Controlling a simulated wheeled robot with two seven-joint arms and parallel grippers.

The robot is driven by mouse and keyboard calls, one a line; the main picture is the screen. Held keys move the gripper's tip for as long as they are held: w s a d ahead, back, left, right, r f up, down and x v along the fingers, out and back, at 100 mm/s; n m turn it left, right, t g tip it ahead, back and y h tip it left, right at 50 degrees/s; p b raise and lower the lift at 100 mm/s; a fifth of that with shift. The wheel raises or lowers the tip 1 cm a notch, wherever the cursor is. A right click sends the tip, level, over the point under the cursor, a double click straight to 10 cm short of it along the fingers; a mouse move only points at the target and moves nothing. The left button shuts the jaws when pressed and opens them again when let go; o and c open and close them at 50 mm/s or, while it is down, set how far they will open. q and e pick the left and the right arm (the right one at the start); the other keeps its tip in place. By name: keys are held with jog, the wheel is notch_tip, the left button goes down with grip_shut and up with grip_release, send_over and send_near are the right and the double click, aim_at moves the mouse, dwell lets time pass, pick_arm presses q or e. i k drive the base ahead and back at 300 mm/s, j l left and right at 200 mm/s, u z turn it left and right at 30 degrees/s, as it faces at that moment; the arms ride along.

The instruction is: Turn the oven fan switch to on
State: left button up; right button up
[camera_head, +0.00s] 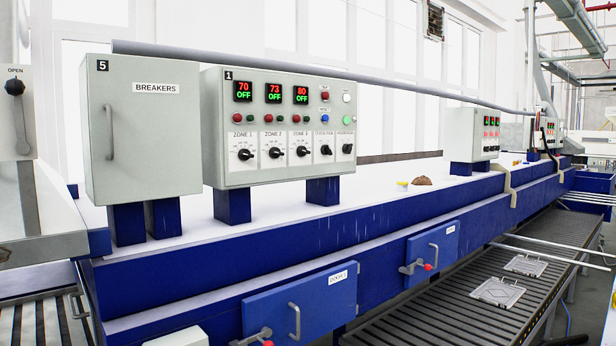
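The control panel (215,105) marked 1 is a light grey box on blue legs, left of the picture's middle. Along its lower row are several black rotary knobs on white plates. The fourth from the left, the oven fan switch (326,150), sits under a small label that looks like "OVEN FAN". Its black handle is slanted, but its setting is too small to read. Nothing covers it. Neither of my grippers is in view.
A breaker cabinet (160,140) marked 5 stands left of the panel. Its door is shut. The zone displays (274,93) read 70, 73 and 80, each with OFF. Below the blue oven body (300,245) runs a roller conveyor (440,318). The space before the panel is clear.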

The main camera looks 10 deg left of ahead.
aim_at(325, 149)
jog(key=i+l+u, duration=0.15)
jog(key=i+u, duration=0.15)
jog(key=u, duration=0.15)
jog(key=i+l+u, duration=0.25)
jog(key=u, duration=0.2)
jog(key=i+l+u, duration=0.2)
jog(key=l+u, duration=0.25)
jog(key=j, duration=0.15)
